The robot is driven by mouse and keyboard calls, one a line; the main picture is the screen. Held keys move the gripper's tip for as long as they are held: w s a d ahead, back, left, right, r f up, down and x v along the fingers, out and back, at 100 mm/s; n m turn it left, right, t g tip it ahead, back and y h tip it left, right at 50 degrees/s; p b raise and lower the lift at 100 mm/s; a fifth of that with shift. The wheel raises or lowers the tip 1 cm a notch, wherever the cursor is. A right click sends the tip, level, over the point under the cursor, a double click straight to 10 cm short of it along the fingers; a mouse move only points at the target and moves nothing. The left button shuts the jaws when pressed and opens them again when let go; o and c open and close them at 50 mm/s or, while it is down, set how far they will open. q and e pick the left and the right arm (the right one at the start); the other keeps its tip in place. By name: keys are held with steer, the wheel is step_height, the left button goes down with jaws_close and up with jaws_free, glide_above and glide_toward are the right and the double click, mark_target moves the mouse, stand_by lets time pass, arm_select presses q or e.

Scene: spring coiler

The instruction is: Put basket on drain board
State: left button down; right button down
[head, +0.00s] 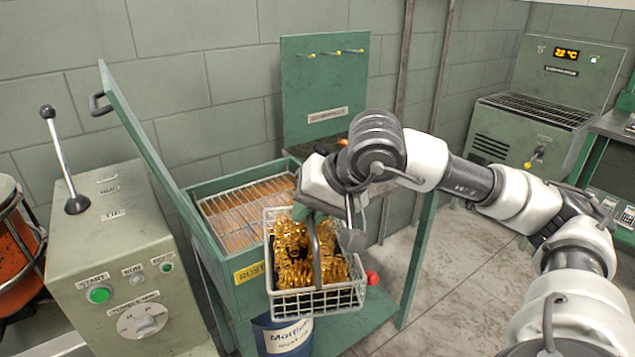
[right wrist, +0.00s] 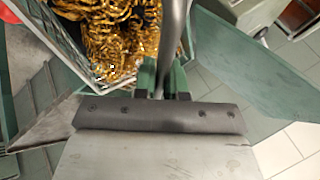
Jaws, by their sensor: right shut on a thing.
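The wire basket (head: 318,301), filled with shiny gold coiled springs (head: 300,255), hangs roughly level from its grey arched handle (head: 316,250). My right gripper (head: 328,212) is shut on that handle; the right wrist view shows the green fingertips (right wrist: 165,80) closed on the handle bar (right wrist: 172,40). In the head view the basket overlaps the front right corner of a green tank with a wire rack (head: 240,215) inside. A slatted grille (head: 540,108) lies on a green machine at the back right. I cannot tell which surface is the drain board. My left gripper is not in view.
The tank's green lid (head: 150,150) stands open on its left. A control box (head: 125,265) with a lever stands further left. A blue drum (head: 282,335) is below the basket. A green back panel (head: 325,90) rises behind. Floor (head: 445,260) is clear to the right.

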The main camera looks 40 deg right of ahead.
mark_target(269, 302)
steer(key=s+a+f+n+g+y, duration=0.1)
steer(key=a+f+n, duration=0.1)
steer(key=a+f, duration=0.1)
steer(key=s+a+f+n+g+y, duration=0.1)
steer(key=a+f+n, duration=0.2)
steer(key=s+a+f+n+g+y, duration=0.1)
steer(key=s+a+f+n, duration=0.1)
steer(key=a+f, duration=0.1)
steer(key=shift+a+f+n+g, duration=0.3)
steer(key=shift+a+f+n, duration=0.1)
steer(key=shift+f, duration=0.15)
steer(key=shift+a, duration=0.1)
steer(key=shift+a+r, duration=0.1)
steer(key=shift+a, duration=0.2)
steer(key=shift+d, duration=0.15)
